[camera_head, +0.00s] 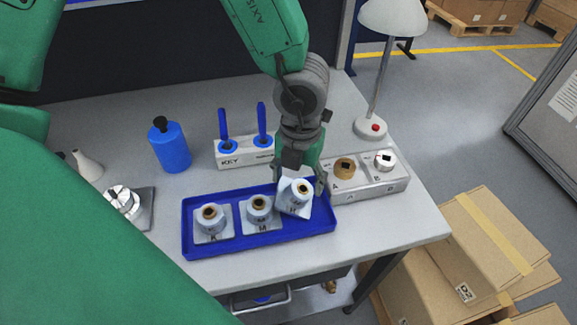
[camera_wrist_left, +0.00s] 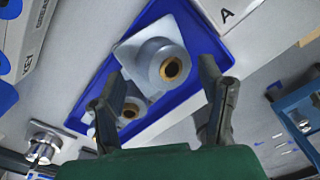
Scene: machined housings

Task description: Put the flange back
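Three pale grey flanges with square plates and round brass-lined bosses are in the blue tray (camera_head: 190,243): a left one (camera_head: 211,218), a middle one (camera_head: 260,212) and a right one (camera_head: 295,197). The right flange sits turned and looks tilted against its neighbours. My left gripper (camera_head: 299,185) is above the right end of the tray, pointing down, with its fingers on either side of the right flange. In the left wrist view the gripper (camera_wrist_left: 162,80) is open, and a flange (camera_wrist_left: 160,60) shows between and beyond the fingertips, with visible gaps. My right gripper is out of view.
A grey block (camera_head: 372,188) marked A and B, holding a brass and a silver piece, stands right of the tray. Behind are a KEY holder (camera_head: 232,159) with blue pegs, a blue bottle (camera_head: 170,148) and a lamp (camera_head: 370,127). A metal fixture (camera_head: 128,203) is at left.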

